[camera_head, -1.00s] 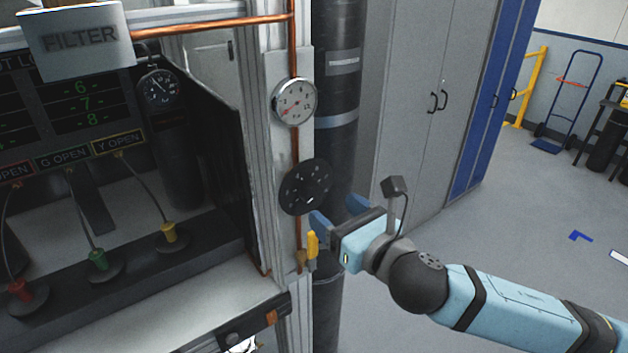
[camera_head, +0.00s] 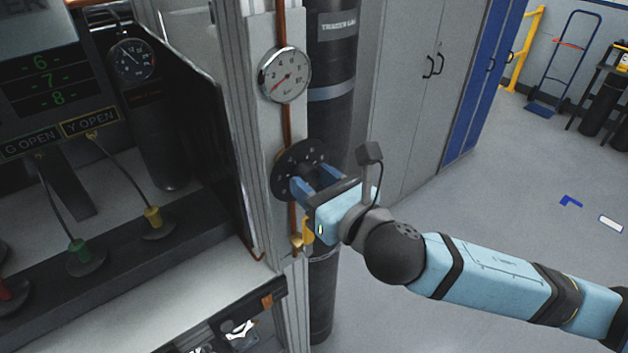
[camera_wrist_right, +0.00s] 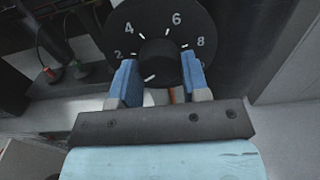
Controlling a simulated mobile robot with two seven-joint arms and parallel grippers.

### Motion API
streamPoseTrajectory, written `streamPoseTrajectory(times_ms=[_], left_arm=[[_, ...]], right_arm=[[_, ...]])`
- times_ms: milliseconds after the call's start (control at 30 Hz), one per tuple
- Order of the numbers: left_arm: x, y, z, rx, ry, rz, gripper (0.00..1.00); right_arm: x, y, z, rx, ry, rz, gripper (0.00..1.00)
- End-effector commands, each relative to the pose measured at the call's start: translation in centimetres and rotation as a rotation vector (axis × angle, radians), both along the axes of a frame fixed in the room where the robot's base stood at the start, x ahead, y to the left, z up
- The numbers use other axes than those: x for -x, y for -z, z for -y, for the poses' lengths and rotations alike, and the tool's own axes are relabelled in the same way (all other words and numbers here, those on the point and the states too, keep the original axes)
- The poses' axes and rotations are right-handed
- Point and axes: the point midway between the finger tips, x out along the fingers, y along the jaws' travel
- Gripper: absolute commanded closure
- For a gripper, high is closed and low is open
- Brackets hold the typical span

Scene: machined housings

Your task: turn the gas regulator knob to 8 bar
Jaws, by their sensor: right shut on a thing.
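The regulator's black round dial (camera_head: 290,162) is on the panel's narrow right post, below a round white gauge (camera_head: 285,74) whose red needle points to the lower left. In the right wrist view the dial plate (camera_wrist_right: 155,18) shows white numbers 2, 4, 6 and 8 around a dark central knob (camera_wrist_right: 158,62). My right gripper (camera_head: 315,179) is at the dial, its blue fingers on either side of the knob and shut on it. A short white mark shows low between the fingers; I cannot tell if it is the knob's pointer. My left gripper is not in view.
A copper pipe runs along the post, with a yellow-handled valve (camera_head: 307,231) just below my right gripper. A dark cylinder (camera_head: 333,130) stands right behind the post. Grey cabinets (camera_head: 415,90) are farther back.

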Motion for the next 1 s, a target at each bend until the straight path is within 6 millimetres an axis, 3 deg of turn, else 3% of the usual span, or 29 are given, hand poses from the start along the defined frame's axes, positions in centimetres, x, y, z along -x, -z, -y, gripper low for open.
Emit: streamPoseTrajectory(times_ms=[67,467,1000], left_arm=[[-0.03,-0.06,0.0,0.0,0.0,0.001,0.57],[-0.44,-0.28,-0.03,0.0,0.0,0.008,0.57],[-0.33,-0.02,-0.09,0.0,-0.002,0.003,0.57]], right_arm=[[-0.01,0.01,-0.01,0.0,0.0,0.0,0.81],[0.02,0.07,-0.05,-0.051,-0.001,-0.038,0.81],[0.06,0.03,-0.12,-0.412,0.0,-0.3,0.81]])
